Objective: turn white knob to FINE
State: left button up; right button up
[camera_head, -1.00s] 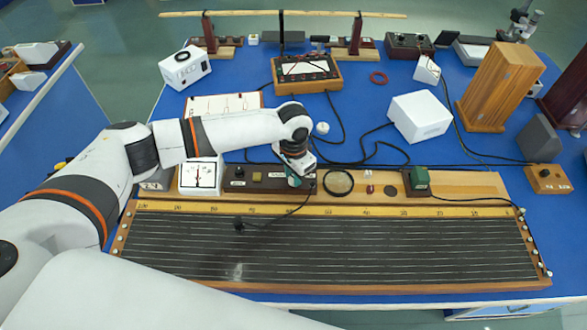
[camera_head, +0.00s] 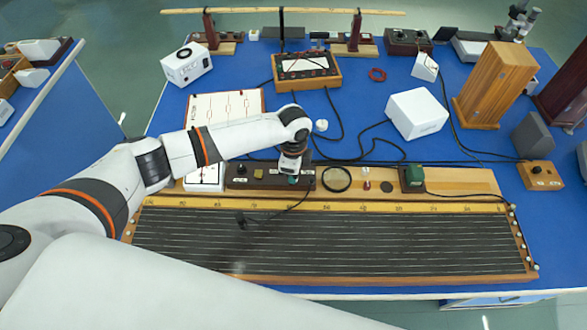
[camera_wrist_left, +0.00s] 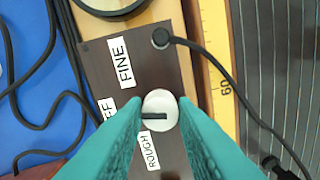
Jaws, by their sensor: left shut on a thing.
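The white knob (camera_wrist_left: 160,108) sits on a dark brown switch box (camera_wrist_left: 128,60) and carries a black pointer bar. The bar points left in the left wrist view, toward the partly covered OFF label (camera_wrist_left: 107,107). The FINE label (camera_wrist_left: 120,62) is up and left of the knob, and the ROUGH label (camera_wrist_left: 150,151) is below it. My left gripper (camera_wrist_left: 160,113) has its teal fingertips closed on both sides of the knob. In the head view my left gripper (camera_head: 292,179) hides the knob from above. My right gripper is not in view.
A black plug and cable (camera_wrist_left: 161,38) leave the box near the FINE end. A ring-shaped lens (camera_head: 336,179) lies just right of the box. The long striped wire board (camera_head: 380,240) lies in front. A white block (camera_head: 417,115) stands behind to the right.

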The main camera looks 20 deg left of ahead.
pick_arm(q)
jog(key=m, duration=0.4)
jog(key=shift+m, duration=0.3)
jog(key=m, duration=0.4)
jog(key=shift+m, duration=0.3)
jog(key=o, duration=1)
notch_tip(320, 180, up, 12)
jog(key=b, duration=0.3)
